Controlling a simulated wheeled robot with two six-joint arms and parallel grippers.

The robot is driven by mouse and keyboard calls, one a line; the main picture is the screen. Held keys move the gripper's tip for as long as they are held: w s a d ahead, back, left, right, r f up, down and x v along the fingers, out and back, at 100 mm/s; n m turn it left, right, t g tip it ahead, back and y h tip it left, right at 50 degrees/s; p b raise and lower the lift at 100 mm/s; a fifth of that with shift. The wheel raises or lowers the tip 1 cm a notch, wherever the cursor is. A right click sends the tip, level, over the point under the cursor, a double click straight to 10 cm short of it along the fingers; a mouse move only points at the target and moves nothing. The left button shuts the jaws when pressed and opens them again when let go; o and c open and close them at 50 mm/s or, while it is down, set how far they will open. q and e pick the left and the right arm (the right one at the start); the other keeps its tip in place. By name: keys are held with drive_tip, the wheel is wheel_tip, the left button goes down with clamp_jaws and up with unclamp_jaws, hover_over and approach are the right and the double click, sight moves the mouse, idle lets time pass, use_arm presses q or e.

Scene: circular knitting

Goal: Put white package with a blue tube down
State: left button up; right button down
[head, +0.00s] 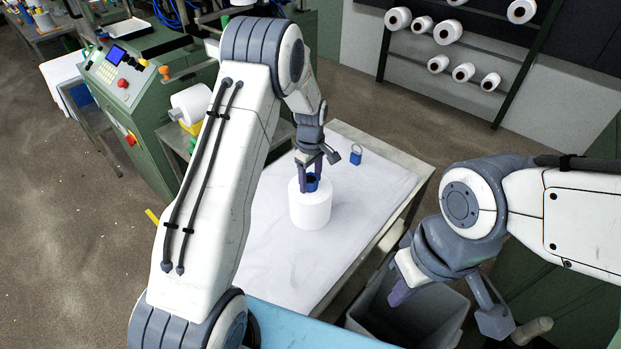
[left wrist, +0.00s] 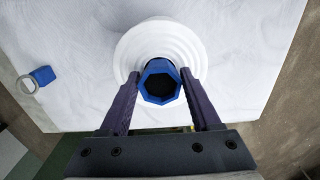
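The white package (head: 310,210) is an upright white cylinder over the white-covered table, with a blue tube (left wrist: 160,81) standing out of its top. In the left wrist view, the white package (left wrist: 127,52) shows as rounded steps around the tube. My left gripper (head: 312,184) points down at it; its two purple fingers (left wrist: 160,78) lie against opposite sides of the tube. I cannot tell for sure whether the package's base touches the table. My right gripper (head: 448,308) is empty, its fingers wide apart, above the grey bin right of the table.
A small blue piece with a pale ring (head: 355,156) lies on the table (head: 375,190) behind the package. A grey bin (head: 425,322) stands right of the table. A green machine (head: 130,95) is at left, and a rack of white rolls (head: 447,32) at the back.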

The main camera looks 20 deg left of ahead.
use_arm(q)
drive_tip(key=shift+o, duration=1.2)
